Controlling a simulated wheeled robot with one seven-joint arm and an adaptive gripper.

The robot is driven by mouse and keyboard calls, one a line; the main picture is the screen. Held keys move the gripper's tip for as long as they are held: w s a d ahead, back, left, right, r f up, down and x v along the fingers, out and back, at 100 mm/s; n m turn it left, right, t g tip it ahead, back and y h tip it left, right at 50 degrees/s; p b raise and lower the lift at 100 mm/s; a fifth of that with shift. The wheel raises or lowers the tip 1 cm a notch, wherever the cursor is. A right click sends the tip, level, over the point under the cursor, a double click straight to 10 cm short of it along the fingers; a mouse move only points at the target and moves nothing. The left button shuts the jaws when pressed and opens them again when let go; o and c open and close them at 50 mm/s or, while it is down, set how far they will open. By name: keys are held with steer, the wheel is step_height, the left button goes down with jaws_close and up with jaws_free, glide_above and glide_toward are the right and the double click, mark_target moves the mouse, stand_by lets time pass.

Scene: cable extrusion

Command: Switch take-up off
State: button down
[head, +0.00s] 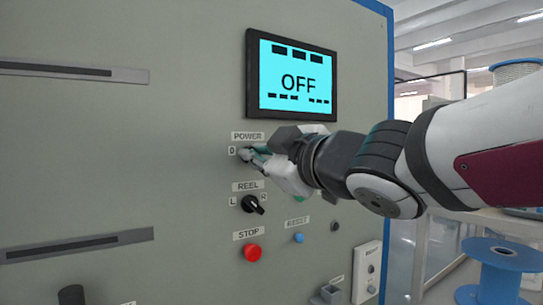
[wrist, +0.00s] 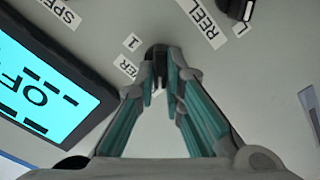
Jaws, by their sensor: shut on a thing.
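The take-up panel (head: 190,180) is a grey-green upright face with a screen (head: 297,78) that reads OFF on cyan. Below the screen is the POWER label (head: 248,136), with a 0 mark at its lower left. My gripper (head: 252,155) is at the power knob and covers most of it. In the wrist view my gripper (wrist: 160,75) has its fingertips closed around the dark power knob (wrist: 156,52), beside a label marked 1. The knob's exact angle is hard to tell behind the fingers.
Below are the black REEL knob (head: 254,204), the red STOP button (head: 252,252) and the blue RESET button (head: 298,238). A small side box (head: 367,272) sits at lower right. A blue spool (head: 494,268) stands right of the panel. Two slotted bars are at left.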

steer(key=c, duration=1.7)
jaws_free()
steer(key=shift+s, duration=0.1)
steer(key=shift+v, duration=5.95)
